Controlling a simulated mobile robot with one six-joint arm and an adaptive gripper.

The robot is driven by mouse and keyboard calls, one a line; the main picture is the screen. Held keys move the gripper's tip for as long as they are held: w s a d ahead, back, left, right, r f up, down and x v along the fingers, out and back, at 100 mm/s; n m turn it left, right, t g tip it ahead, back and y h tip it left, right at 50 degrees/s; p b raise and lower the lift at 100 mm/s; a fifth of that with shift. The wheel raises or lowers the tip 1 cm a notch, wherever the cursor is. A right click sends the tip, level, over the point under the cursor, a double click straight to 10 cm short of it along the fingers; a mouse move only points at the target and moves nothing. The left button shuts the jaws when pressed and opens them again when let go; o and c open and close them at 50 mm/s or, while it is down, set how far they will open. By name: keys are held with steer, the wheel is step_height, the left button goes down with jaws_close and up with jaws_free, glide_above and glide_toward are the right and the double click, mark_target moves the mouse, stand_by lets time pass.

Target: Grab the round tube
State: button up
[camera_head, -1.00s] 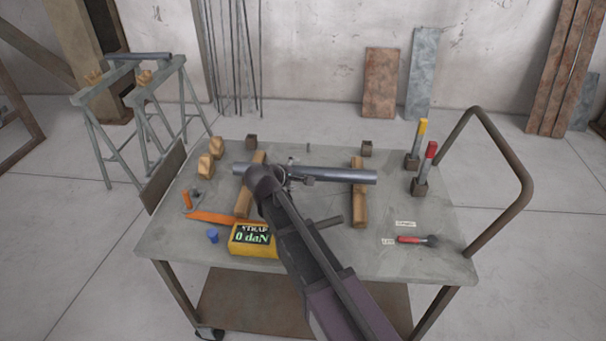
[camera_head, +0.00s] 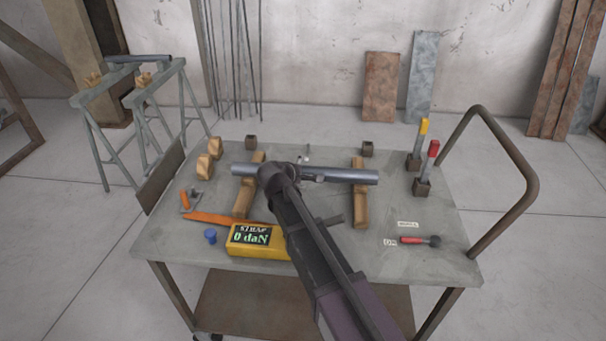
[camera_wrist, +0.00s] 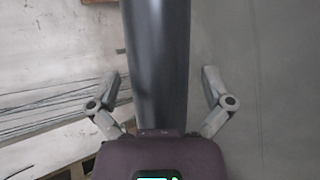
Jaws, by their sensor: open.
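The round tube (camera_head: 338,175) is a grey metal cylinder lying across two wooden blocks on the cart top. In the wrist view the tube (camera_wrist: 158,60) runs up the middle, between the two open fingers of my gripper (camera_wrist: 161,88). A gap shows on each side between finger and tube, so I see no grip on it. In the head view my arm reaches in from the lower right and its end covers part of the tube left of its middle. The fingers are mostly hidden there.
The wooden blocks (camera_head: 360,205) stand under the tube. A yellow display box (camera_head: 258,241), a blue cap (camera_head: 210,236), an orange-handled tool (camera_head: 186,201) and a red-handled tool (camera_head: 412,240) lie on the cart. Upright yellow and red handles (camera_head: 432,150) stand at right, by the cart's push bar (camera_head: 519,160).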

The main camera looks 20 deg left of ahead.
mark_target(304, 167)
steer(key=c, duration=1.3)
steer(key=shift+r, duration=0.25)
steer(key=shift+r+p, duration=1.6)
steer(key=shift+p, duration=0.2)
steer(key=s+d, duration=0.3)
steer(key=s, duration=0.1)
steer(key=s+d+r+p, duration=0.1)
steer(key=s+d, duration=0.6)
steer(key=s, duration=0.1)
steer(key=shift+d+r, duration=0.2)
steer(key=shift+d, duration=0.1)
